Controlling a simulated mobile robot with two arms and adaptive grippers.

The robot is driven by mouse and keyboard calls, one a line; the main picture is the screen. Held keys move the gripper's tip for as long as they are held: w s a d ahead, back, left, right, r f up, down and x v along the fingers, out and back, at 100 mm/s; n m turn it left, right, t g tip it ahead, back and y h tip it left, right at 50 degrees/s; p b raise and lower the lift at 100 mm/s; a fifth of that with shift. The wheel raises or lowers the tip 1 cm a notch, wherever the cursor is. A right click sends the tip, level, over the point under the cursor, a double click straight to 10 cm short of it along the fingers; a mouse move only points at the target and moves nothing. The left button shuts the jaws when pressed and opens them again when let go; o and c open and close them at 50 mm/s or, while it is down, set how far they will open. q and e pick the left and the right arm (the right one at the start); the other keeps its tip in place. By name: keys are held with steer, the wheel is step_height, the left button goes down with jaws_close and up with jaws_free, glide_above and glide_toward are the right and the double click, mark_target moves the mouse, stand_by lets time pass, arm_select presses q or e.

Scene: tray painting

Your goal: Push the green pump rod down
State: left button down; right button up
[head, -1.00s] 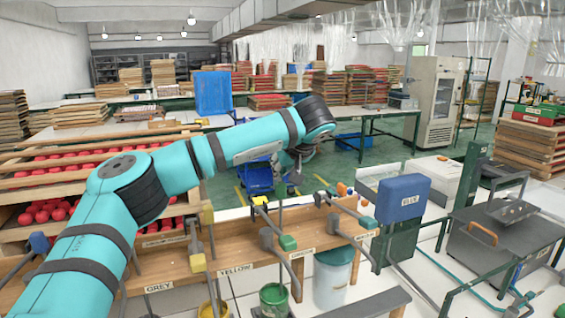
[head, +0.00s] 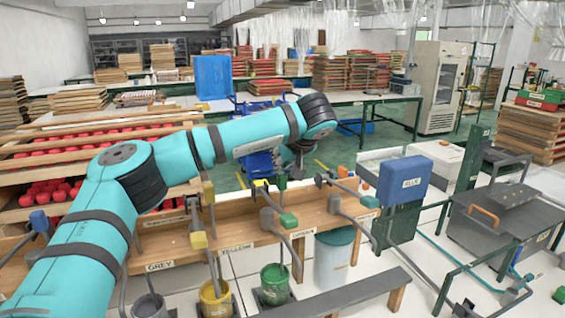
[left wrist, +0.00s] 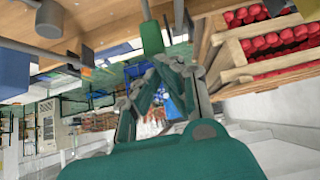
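The green pump rod (head: 281,215) stands upright above the green bucket (head: 275,284), with a dark green top (head: 281,182). A green block (head: 288,220) sits on the bent grey lever beside it. My left gripper (head: 297,168) hangs from the teal arm just above and slightly right of the rod's top in the head view; contact cannot be told. In the left wrist view, a large green block (left wrist: 152,38) shows beyond the fingertips (left wrist: 166,72), which lean together with nothing seen between them. My right gripper is out of view.
A wooden rail (head: 230,230) carries the pumps and colour labels. The yellow bucket (head: 215,298) stands left of the green one, and a pale lidded bucket (head: 333,258) stands right. A blue box (head: 403,180) on a green stand is farther right. Red items fill racks at left.

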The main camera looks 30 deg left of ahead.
arm_select(q)
steer(key=v, duration=1.1)
steer(key=shift+d+r, duration=0.2)
steer(key=shift+r, duration=0.05)
steer(key=shift+s, duration=0.15)
